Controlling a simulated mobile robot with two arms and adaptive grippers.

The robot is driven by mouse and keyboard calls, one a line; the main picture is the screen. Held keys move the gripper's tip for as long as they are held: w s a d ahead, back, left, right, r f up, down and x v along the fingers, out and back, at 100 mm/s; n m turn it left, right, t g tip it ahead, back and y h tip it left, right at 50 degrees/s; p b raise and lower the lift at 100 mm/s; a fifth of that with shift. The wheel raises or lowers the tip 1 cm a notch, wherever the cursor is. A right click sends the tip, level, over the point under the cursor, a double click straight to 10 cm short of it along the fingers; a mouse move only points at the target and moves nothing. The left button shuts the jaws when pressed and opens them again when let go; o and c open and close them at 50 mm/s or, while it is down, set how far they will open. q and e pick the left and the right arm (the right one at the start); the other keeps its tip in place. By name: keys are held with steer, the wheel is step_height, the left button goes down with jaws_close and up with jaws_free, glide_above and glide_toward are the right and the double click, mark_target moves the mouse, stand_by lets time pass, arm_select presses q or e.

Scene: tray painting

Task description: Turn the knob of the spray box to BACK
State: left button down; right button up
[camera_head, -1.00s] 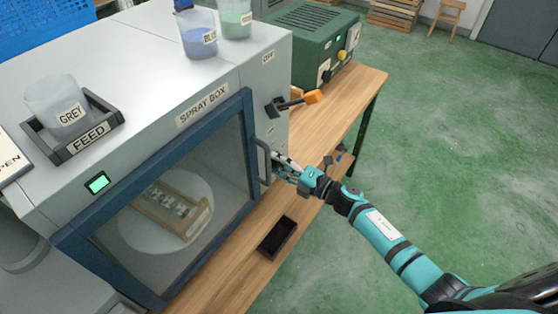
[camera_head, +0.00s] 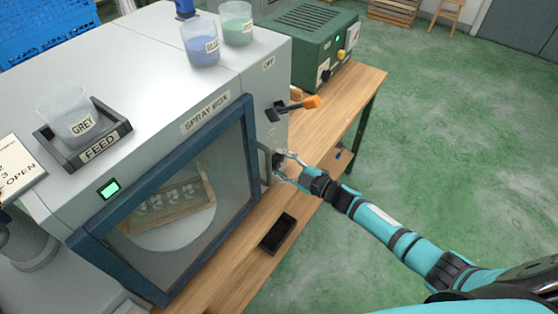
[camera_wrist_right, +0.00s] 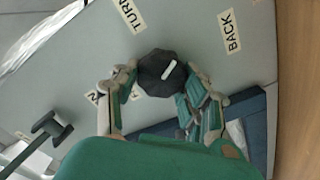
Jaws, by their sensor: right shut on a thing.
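The spray box (camera_head: 150,55) is a grey cabinet with a blue-framed glass door. Its knob (camera_wrist_right: 160,72) is black and many-sided, with a white pointer line. In the right wrist view the line points up and right, between the TURN label (camera_wrist_right: 131,15) and the BACK label (camera_wrist_right: 230,32). My right gripper (camera_head: 280,166) is shut on the knob, one finger on each side; it fills the lower part of the wrist view (camera_wrist_right: 158,80). Other labels beside the knob are partly hidden by the fingers. Through the glass, a tray (camera_head: 172,208) rests on a round white turntable (camera_head: 185,235).
A lever with an orange end (camera_head: 312,102) sticks out of the box's side above my right gripper. A GREY cup (camera_head: 68,112) stands in the FEED holder (camera_head: 90,150) on top, with blue (camera_head: 200,45) and green (camera_head: 236,25) cups behind. A black bin (camera_head: 278,233) lies on the bench.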

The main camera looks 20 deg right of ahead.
steer(key=m, duration=0.5)
steer(key=shift+d+m+p, duration=0.15)
steer(key=shift+m+p, duration=0.2)
steer(key=shift+m, duration=0.05)
steer(key=shift+f, duration=0.1)
stand_by(0.3)
steer(key=o, duration=1.2)
steer(key=v, duration=1.2)
